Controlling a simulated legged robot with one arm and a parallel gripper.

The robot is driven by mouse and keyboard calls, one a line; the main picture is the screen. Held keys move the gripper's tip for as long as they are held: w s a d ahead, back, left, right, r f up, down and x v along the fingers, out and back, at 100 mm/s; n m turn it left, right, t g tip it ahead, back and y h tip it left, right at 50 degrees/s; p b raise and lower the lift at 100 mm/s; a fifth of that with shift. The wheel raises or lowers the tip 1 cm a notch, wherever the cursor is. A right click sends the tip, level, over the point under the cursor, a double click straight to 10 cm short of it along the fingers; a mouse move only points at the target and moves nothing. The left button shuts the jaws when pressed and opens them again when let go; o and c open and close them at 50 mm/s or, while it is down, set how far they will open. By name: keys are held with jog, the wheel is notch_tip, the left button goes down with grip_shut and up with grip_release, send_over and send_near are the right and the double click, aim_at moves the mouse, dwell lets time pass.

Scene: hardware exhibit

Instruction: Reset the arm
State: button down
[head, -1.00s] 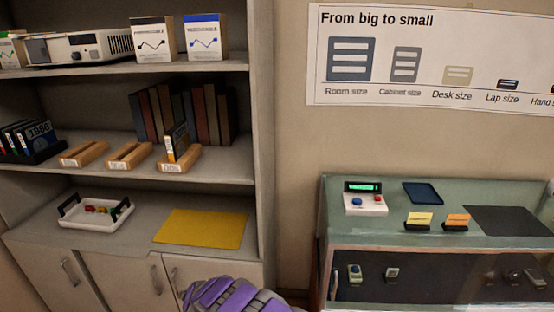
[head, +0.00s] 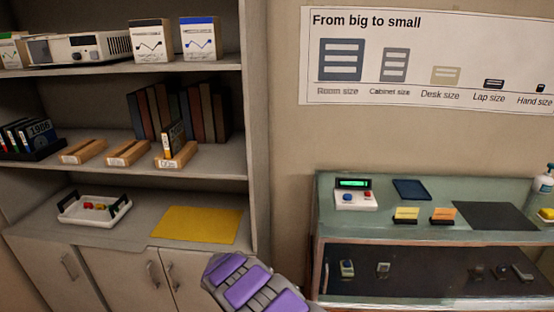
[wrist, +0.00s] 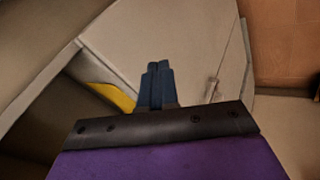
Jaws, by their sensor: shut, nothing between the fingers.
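My gripper (wrist: 157,84) shows in the wrist view as dark blue fingers held together, with nothing between them. It points toward the pale cabinet doors (wrist: 185,45), with a bit of the yellow mat (wrist: 112,96) to its left. In the head view only my purple arm segment shows at the bottom centre, in front of the cabinet's lower right side. The gripper's fingers are out of the head view.
A shelf unit (head: 250,130) on the left holds books, wooden holders (head: 128,153), a white tray (head: 95,219) and the yellow mat (head: 197,225). A glass display case (head: 330,228) stands at the right. Floor space between them is narrow.

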jog(key=s+d+r+m+g+h, duration=0.1)
jog(key=d+r+m+h, duration=0.1)
jog(key=d+r, duration=0.65)
jog(key=s+d+r+m+h, duration=0.1)
jog(key=d+r+m+h, duration=0.15)
jog(key=d+r, duration=0.6)
jog(key=s+d+r+m+g+h, duration=0.15)
jog(key=s+d+r+m, duration=0.35)
jog(key=s+d, duration=0.7)
jog(key=s+d+r+m+g+y, duration=0.1)
jog(key=s+d+r+g, duration=0.15)
jog(key=s, duration=0.85)
jog(key=s+d+r+m+g+y, duration=0.2)
jog(key=s+d+r, duration=0.15)
jog(key=s, duration=0.75)
jog(key=s+a+g+y, duration=0.1)
jog(key=s+a, duration=0.1)
jog(key=s, duration=0.6)
jog(key=s+a+g+y, duration=0.1)
jog(key=s+a, duration=0.2)
jog(key=s, duration=0.5)
jog(key=shift+s, duration=0.25)
jog(key=shift+d, duration=0.1)
